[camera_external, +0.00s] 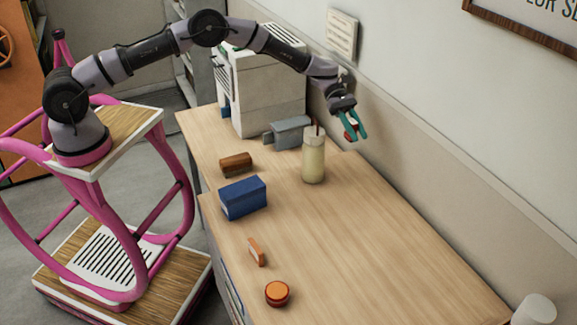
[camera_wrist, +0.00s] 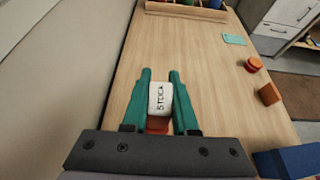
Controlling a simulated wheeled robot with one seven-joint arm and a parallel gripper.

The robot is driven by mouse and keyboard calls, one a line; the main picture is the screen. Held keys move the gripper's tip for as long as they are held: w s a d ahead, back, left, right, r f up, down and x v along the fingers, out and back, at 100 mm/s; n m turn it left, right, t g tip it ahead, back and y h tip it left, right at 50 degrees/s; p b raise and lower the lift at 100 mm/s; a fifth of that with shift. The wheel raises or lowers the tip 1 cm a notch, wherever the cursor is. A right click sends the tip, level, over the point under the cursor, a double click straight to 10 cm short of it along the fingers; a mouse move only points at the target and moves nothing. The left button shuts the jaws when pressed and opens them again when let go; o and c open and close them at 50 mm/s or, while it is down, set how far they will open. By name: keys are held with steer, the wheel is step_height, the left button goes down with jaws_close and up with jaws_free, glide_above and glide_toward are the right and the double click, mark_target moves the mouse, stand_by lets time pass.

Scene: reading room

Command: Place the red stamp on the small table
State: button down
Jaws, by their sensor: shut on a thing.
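My gripper (camera_external: 357,136) is raised above the wooden desk near the wall, with its teal fingers pointing down. It is shut on the red stamp (camera_external: 351,129), mostly hidden between the fingers. In the wrist view the stamp shows a white face reading "STOCK" (camera_wrist: 160,97) and a red part below it. The fingers (camera_wrist: 160,76) stand on either side of it. The wooden desk top (camera_external: 390,230) lies below; I cannot tell which surface is the small table.
A cream jar (camera_external: 313,160) stands left of my gripper, by a grey box (camera_external: 288,132) and a white machine (camera_external: 262,95). A brown block (camera_external: 236,165), blue box (camera_external: 243,198), orange piece (camera_external: 256,252) and orange round tin (camera_external: 277,293) line the left side. The desk's right part is clear.

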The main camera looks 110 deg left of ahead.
step_height(320, 180, up, 5)
steer(key=s+a+n+t+y, duration=0.15)
steer(key=s+a, duration=0.25)
steer(key=s, duration=1)
steer(key=s+a+n+t+y, duration=0.1)
steer(key=s+a+n+y, duration=0.2)
steer(key=s, duration=1.2)
steer(key=shift+h, duration=0.25)
steer(key=f, duration=1.6)
steer(key=w+f, duration=0.1)
steer(key=f, duration=0.7)
steer(key=shift+f, duration=2.6)
steer(key=c, duration=0.7)
jaws_free()
steer(key=shift+f, duration=0.15)
